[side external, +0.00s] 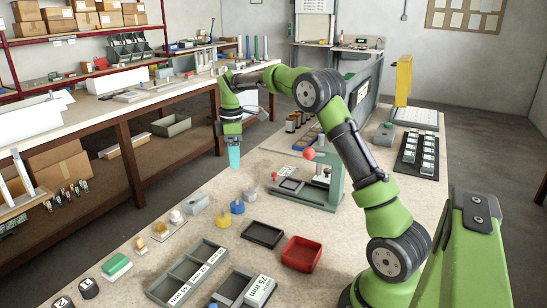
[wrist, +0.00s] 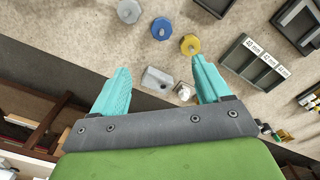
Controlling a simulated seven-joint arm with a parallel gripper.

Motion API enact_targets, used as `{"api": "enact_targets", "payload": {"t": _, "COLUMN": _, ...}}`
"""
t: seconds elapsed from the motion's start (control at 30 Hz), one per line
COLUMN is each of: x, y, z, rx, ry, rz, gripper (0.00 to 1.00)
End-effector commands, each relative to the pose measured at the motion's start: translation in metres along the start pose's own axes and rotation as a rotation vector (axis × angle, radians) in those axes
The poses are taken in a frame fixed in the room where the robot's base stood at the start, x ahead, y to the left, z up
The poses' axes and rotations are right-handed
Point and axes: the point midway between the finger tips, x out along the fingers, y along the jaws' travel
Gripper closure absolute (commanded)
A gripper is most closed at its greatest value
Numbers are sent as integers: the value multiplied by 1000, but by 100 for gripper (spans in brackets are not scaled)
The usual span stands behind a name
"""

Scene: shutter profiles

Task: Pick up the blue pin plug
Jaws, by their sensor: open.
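The blue pin plug (side external: 237,208) stands on the speckled bench top, in a short row with a yellow piece (side external: 223,219) and another small plug (side external: 250,195). In the wrist view the blue plug (wrist: 161,29) looks round, with a dark spot in its middle. The yellow piece (wrist: 190,45) is right beside it there. My gripper (side external: 234,157) points down with teal fingers, above the bench's far edge and behind the plug. In the wrist view my gripper (wrist: 163,38) is open, with nothing held between its fingers.
A silver block (side external: 196,204) and small white and tan pieces stand left of the plug. A dark tray (side external: 263,235), a red bin (side external: 302,253) and a compartment tray (side external: 187,273) lie nearer the front. A green press (side external: 335,170) stands to the right.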

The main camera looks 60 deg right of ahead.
Motion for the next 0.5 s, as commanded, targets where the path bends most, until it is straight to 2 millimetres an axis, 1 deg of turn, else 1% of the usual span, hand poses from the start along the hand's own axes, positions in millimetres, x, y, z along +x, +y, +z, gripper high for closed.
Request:
{"api": "enact_targets", "payload": {"t": 0.03, "x": -1, "y": -2, "z": 1, "rx": -42, "ry": -4, "rz": -7, "gripper": 23}}
{"api": "enact_targets", "payload": {"t": 0.13, "x": 2, "y": -4, "z": 1, "rx": -93, "ry": -6, "rz": -20, "gripper": 23}}
{"api": "enact_targets", "payload": {"t": 0.23, "x": 14, "y": -5, "z": 1, "rx": -107, "ry": -6, "rz": -22, "gripper": 23}}
{"api": "enact_targets", "payload": {"t": 0.5, "x": 72, "y": -6, "z": 1, "rx": -104, "ry": -6, "rz": -23, "gripper": 23}}
